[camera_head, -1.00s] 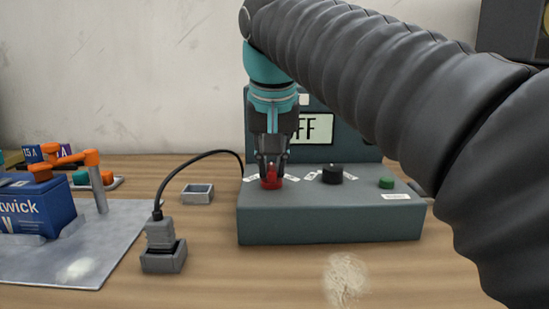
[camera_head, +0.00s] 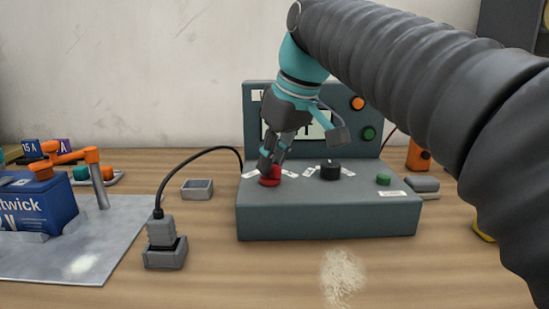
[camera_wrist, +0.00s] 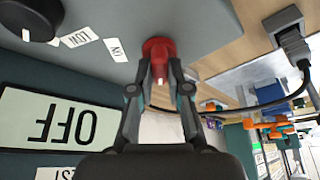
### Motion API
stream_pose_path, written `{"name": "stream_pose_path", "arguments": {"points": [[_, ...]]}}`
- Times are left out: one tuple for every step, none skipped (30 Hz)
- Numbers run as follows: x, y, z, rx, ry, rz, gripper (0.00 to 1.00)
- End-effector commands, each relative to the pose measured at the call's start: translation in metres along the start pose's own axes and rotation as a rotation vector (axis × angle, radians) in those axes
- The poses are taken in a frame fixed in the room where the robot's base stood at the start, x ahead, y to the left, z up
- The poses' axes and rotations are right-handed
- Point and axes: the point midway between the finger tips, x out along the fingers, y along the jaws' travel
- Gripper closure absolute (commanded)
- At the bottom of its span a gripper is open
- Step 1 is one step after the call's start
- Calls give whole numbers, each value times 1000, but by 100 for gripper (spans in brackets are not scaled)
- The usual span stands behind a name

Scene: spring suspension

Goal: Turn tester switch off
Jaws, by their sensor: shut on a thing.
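The tester (camera_head: 330,220) is a dark grey-green console with a sloped panel and an upright back. Its red switch (camera_head: 270,182) is at the left of the panel; it also shows in the wrist view (camera_wrist: 157,46). My gripper (camera_head: 271,164) is tilted, its fingers closed around the red switch's handle, which they partly hide. In the wrist view both fingertips (camera_wrist: 159,88) flank the red handle. The display (camera_wrist: 60,120) reads OFF, upside down there; in the head view my gripper covers most of it.
A black knob (camera_head: 330,170) and a green button (camera_head: 383,180) are on the same panel. A black cable runs from the tester to a grey plug (camera_head: 161,235) in a socket block. A small grey tray (camera_head: 197,189) and a blue battery (camera_head: 38,210) stand left.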

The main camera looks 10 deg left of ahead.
Motion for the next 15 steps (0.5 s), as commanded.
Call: {"name": "stream_pose_path", "arguments": {"points": [[0, 0, 0, -10, 0, -4, 100], [0, 0, 0, -15, 0, -7, 100], [0, 0, 0, -22, 0, -9, 100], [0, 0, 0, -27, 0, -11, 100], [0, 0, 0, -30, -1, -12, 100], [0, 0, 0, -33, -1, -13, 100], [0, 0, 0, -35, -1, -14, 100], [0, 0, 0, -36, -1, -14, 100], [0, 0, 0, -37, 0, -15, 100], [0, 0, 0, -38, 0, -15, 100], [0, 0, 0, -38, 0, -15, 100], [0, 0, 0, -38, 0, -15, 100], [0, 0, 0, -38, 0, -15, 100], [0, 0, 0, -38, -1, -15, 100], [0, 0, 0, -38, -1, -15, 100]]}}
